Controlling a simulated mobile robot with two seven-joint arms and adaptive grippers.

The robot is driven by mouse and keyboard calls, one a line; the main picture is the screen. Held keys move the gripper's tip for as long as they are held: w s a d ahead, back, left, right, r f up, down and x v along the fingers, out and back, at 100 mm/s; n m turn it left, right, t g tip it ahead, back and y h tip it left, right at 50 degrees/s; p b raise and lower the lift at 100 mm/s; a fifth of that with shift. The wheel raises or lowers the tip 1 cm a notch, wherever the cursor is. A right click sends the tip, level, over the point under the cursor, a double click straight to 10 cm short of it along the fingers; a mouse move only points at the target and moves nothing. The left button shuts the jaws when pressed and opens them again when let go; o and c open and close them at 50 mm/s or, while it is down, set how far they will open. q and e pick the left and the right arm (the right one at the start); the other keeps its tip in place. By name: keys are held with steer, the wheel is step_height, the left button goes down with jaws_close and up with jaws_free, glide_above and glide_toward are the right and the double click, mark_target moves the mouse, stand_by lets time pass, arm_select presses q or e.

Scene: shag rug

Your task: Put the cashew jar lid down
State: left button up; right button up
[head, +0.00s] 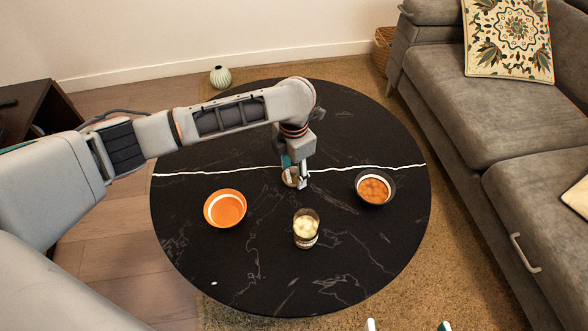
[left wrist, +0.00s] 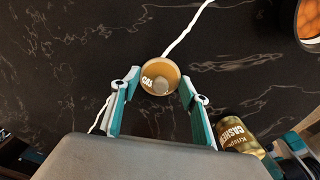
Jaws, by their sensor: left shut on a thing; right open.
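The cashew jar lid (head: 288,178) is a small round tan disc with a knob and white lettering, clear in the left wrist view (left wrist: 160,77). My left gripper (head: 296,182) is shut on it, with a fingertip on each side in the left wrist view (left wrist: 160,86). The lid is over the back middle of the black table; I cannot tell whether it touches the top. The open glass cashew jar (head: 306,228) stands upright nearer the front, and its label shows in the left wrist view (left wrist: 238,132). My right gripper (head: 408,326) is open and empty at the bottom edge, partly cut off.
The round black marble table (head: 270,270) has an orange bowl (head: 225,208) at left and a dark bowl of orange pieces (head: 374,188) at right. Bare tabletop lies between them and around the jar. A grey sofa (head: 470,110) stands at right.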

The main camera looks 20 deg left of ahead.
mark_target(294, 168)
arm_select(q)
steer(key=o, duration=1)
steer(key=shift+f, duration=0.15)
steer(key=r, duration=0.1)
steer(key=r+p, duration=0.1)
steer(key=r, duration=0.2)
steer(key=shift+w+r+p, duration=0.25)
steer(key=shift+r+p, duration=0.1)
steer(key=r+p, duration=0.1)
steer(key=r, duration=0.1)
steer(key=r+p, duration=0.1)
steer(key=r, duration=0.2)
steer(key=r+p, duration=0.1)
steer(key=r, duration=0.1)
steer(key=shift+s+r, duration=0.3)
arm_select(e)
steer(key=s+d+f+n+g+h, duration=0.1)
steer(key=s+d+f, duration=0.1)
steer(key=d+f, duration=0.2)
steer(key=shift+s, duration=0.3)
steer(key=shift+w+r, duration=0.1)
steer(key=shift+r, duration=0.1)
